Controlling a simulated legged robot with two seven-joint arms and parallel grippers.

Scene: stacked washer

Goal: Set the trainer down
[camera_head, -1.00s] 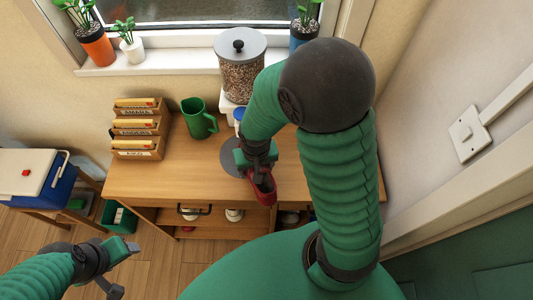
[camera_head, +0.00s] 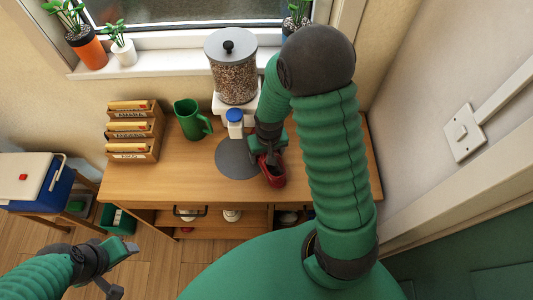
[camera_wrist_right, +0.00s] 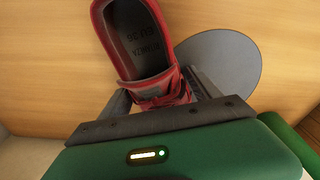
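The red trainer (camera_head: 273,174) is over the right part of the wooden desk top (camera_head: 330,185), just right of the round grey mat (camera_head: 233,160). My right gripper (camera_head: 267,156) is shut on it. In the right wrist view the trainer (camera_wrist_right: 133,40) sits between my fingers (camera_wrist_right: 158,98), with its dark insole and opening showing. The grey mat (camera_wrist_right: 228,62) lies beyond the right finger. I cannot tell whether the sole touches the desk. My left gripper (camera_head: 124,268) is open and empty at the lower left, away from the desk.
A grain dispenser (camera_head: 230,75) and a blue-capped white jar (camera_head: 235,122) stand behind the mat. A green jug (camera_head: 192,120) and a wooden file rack (camera_head: 133,132) are to the left. The desk's front left is clear. A wall closes the right side.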

